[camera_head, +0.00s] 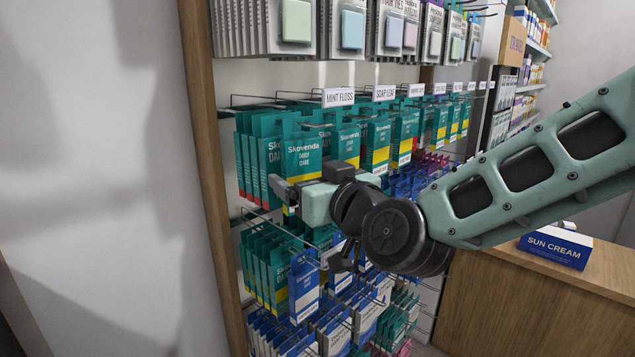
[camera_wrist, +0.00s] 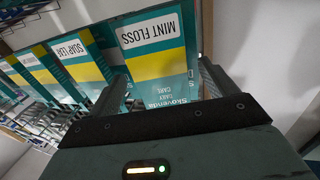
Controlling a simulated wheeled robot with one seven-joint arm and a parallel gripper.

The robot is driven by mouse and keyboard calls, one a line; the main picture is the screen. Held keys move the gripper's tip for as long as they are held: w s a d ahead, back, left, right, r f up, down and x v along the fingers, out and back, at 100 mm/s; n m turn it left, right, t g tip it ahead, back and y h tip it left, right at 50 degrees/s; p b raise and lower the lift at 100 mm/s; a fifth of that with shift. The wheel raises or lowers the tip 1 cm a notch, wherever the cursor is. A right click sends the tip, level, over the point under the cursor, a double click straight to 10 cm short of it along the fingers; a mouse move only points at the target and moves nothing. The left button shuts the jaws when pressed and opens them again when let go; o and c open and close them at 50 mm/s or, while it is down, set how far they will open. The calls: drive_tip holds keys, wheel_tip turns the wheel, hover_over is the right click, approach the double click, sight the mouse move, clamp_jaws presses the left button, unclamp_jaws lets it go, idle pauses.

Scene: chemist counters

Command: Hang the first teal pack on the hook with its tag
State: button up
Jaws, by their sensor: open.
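Teal packs hang in rows on wire hooks in the head view, and the front pack (camera_head: 305,150) of the MINT FLOSS row faces out. The white MINT FLOSS tag (camera_head: 338,97) is at the hook's front end. My gripper (camera_head: 284,190) is in front of the lower part of these packs and partly hides them. My gripper (camera_wrist: 163,88) is open, with a finger on each side of that pack. I cannot tell whether they touch it.
The SOAP LEAF tag (camera_head: 384,92) and its row are just to the right. More teal and blue packs (camera_head: 305,285) hang below. A wooden post (camera_head: 205,150) bounds the rack on the left. A SUN CREAM box (camera_head: 555,247) sits on the counter at right.

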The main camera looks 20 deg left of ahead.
drive_tip(key=b+v, duration=0.5)
drive_tip(key=v, duration=1.2)
drive_tip(key=s+d+f+m+g+h+b, duration=0.1)
drive_tip(key=d+f+g+h, duration=0.15)
drive_tip(key=f, duration=0.35)
drive_tip(key=s+d+f+g+h+b, duration=0.1)
drive_tip(key=d+f+h, duration=0.25)
drive_tip(key=f, duration=0.25)
drive_tip(key=s+d+f+m+g+h+b, duration=0.1)
drive_tip(key=d+f+g+h, duration=0.1)
drive_tip(key=d+f+h, duration=0.3)
drive_tip(key=s+d+f+g+h+b, duration=0.1)
drive_tip(key=s+d+f+g+h, duration=0.1)
drive_tip(key=s+d+f+g, duration=0.3)
drive_tip(key=s+d+f, duration=0.3)
drive_tip(key=s+d, duration=0.1)
drive_tip(key=s, duration=0.1)
drive_tip(key=shift+d+m+h, duration=0.35)
drive_tip(key=shift+m+h, duration=0.05)
